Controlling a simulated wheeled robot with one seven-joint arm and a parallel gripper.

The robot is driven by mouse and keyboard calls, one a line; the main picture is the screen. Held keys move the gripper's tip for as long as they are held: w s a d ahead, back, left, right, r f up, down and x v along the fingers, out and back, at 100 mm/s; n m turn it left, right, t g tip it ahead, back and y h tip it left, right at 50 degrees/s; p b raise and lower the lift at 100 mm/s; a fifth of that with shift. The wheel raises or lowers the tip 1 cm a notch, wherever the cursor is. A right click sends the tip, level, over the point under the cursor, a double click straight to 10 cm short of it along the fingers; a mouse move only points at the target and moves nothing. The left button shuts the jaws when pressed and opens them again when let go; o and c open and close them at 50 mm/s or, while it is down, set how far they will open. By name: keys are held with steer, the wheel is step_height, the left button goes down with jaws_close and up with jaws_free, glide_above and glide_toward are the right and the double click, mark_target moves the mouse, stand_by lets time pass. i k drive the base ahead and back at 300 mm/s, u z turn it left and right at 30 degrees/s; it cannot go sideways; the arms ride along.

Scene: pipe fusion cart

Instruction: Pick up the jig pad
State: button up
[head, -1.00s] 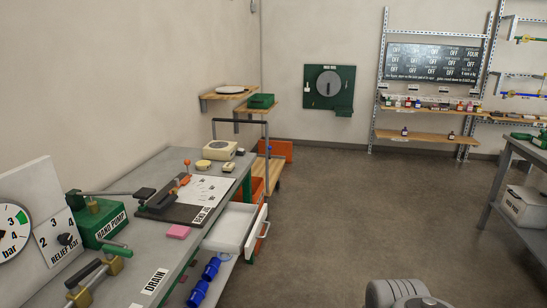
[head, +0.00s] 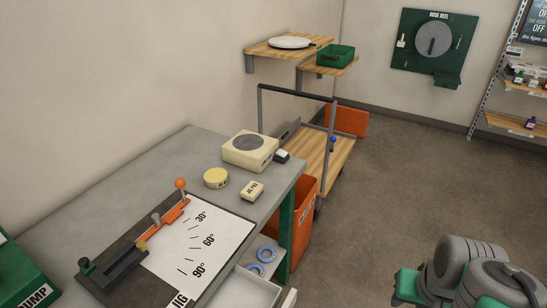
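The jig pad (head: 252,190) is a small cream block with dark lettering on top, which looks like "JIG PAD". It lies flat on the grey bench (head: 175,160), near the bench's right edge. It stands apart from the round yellow tin-like thing (head: 216,178) to its left and the cream box with a grey disc (head: 250,151) behind it. Grey and green links of my arm show at the lower right, off the bench. The fingers of my gripper are not in view.
A bending jig with an orange lever (head: 165,226) and an angle sheet (head: 205,242) fills the bench front. A drawer (head: 252,288) is open below the edge. A trolley (head: 325,160) stands beyond the bench. The floor at right is clear.

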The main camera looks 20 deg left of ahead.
mark_target(252, 193)
steer(key=i, duration=2.75)
steer(key=u, duration=5.25)
steer(key=i, duration=1)
